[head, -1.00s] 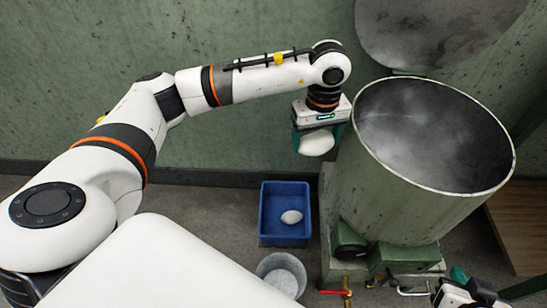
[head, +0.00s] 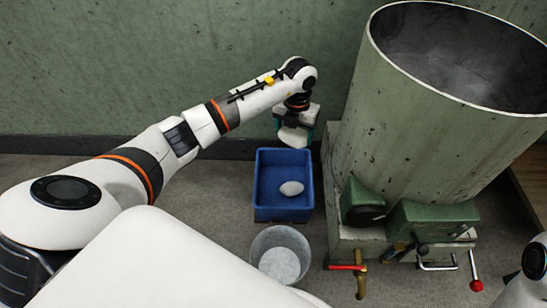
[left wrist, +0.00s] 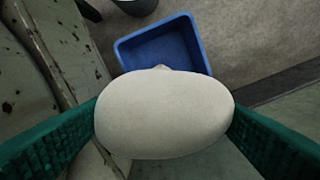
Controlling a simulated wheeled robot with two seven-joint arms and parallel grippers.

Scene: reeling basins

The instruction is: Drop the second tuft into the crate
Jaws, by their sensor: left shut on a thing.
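My left gripper (head: 293,140) is shut on a white tuft (head: 292,134), an egg-shaped piece. The held tuft (left wrist: 165,113) fills the middle of the left wrist view, between the two green fingers. The gripper is at the far edge of the blue crate (head: 261,185), above the floor. Another white tuft (head: 291,188) lies inside the crate. In the left wrist view the crate (left wrist: 127,55) shows beyond the held tuft, which hides part of it. My right gripper is not in view; only a piece of my right arm shows at the lower right.
A grey metal bucket (head: 259,245) stands just in front of the crate. A large green steaming basin (head: 385,130) stands right of the crate, with a red-handled tap (head: 347,267) low on its front. The floor left of the crate is clear.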

